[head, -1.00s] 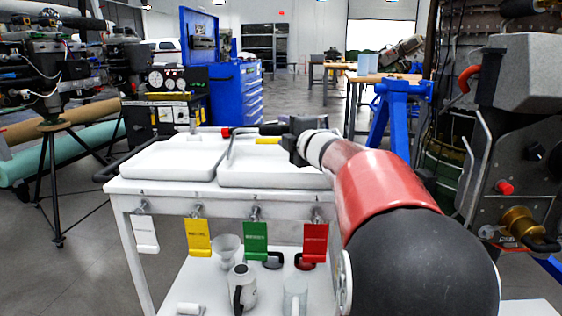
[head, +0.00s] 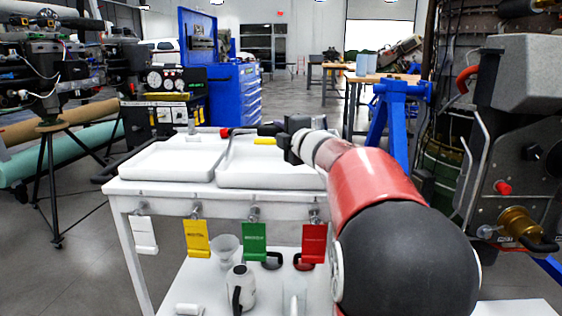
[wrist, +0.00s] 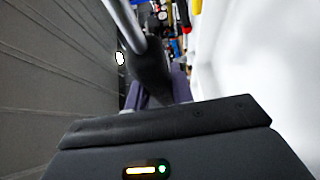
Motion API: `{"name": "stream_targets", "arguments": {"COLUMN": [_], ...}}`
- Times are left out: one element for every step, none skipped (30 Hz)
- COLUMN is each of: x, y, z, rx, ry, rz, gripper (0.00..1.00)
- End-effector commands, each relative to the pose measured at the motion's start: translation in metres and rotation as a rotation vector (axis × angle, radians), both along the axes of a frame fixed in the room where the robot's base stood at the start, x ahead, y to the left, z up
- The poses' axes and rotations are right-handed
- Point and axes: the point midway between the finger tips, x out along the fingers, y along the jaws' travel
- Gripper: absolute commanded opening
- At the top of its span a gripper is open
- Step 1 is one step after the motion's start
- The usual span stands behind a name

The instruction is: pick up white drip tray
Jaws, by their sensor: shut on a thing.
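Two shallow white trays lie side by side on top of a white cart: a left tray (head: 165,162) and a right tray (head: 255,178). I take the right one for the white drip tray; no marking tells them apart. My gripper (head: 290,147) is at the right tray's far right side, with my red and black arm covering that corner. In the wrist view the dark gripper fingers (wrist: 152,75) are together beside a large white surface (wrist: 265,85), probably the tray. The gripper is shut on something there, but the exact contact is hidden.
A red-ended tool (head: 228,132) and a yellow item (head: 265,141) lie behind the right tray. White, yellow, green and red tags (head: 254,242) hang from the cart's front. Grey machinery (head: 520,150) stands close at right.

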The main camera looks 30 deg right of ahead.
Motion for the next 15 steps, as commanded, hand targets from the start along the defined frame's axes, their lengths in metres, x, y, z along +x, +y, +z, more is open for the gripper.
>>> {"name": "stream_targets", "arguments": {"x": [0.0,0.0,0.0,0.0,0.0,0.0,0.0,0.0,0.0,0.0,0.0,0.0,0.0,0.0,0.0], "y": [0.0,0.0,0.0,0.0,0.0,0.0,0.0,0.0,0.0,0.0,0.0,0.0,0.0,0.0,0.0], "z": [0.001,0.001,0.001,0.002,0.002,0.004,0.005,0.007,0.011,0.014,0.018,0.024,0.029,0.034,0.044], "rx": [0.0,0.0,0.0,0.0,0.0,-0.001,-0.001,-0.001,-0.002,-0.002,-0.001,-0.003,-0.002,-0.003,-0.003], "ry": [-0.002,-0.002,-0.001,-0.002,-0.002,-0.002,-0.002,-0.002,-0.003,-0.003,-0.004,-0.004,-0.004,-0.004,-0.005], "rz": [0.0,0.0,0.0,0.0,0.0,0.0,0.0,0.0,0.0,0.0,0.0,0.0,0.0,0.0,0.001], "gripper": [0.0,0.0,0.0,0.0,0.0,0.0,0.0,0.0,0.0,0.0,0.0,0.0,0.0,0.0,0.0]}}
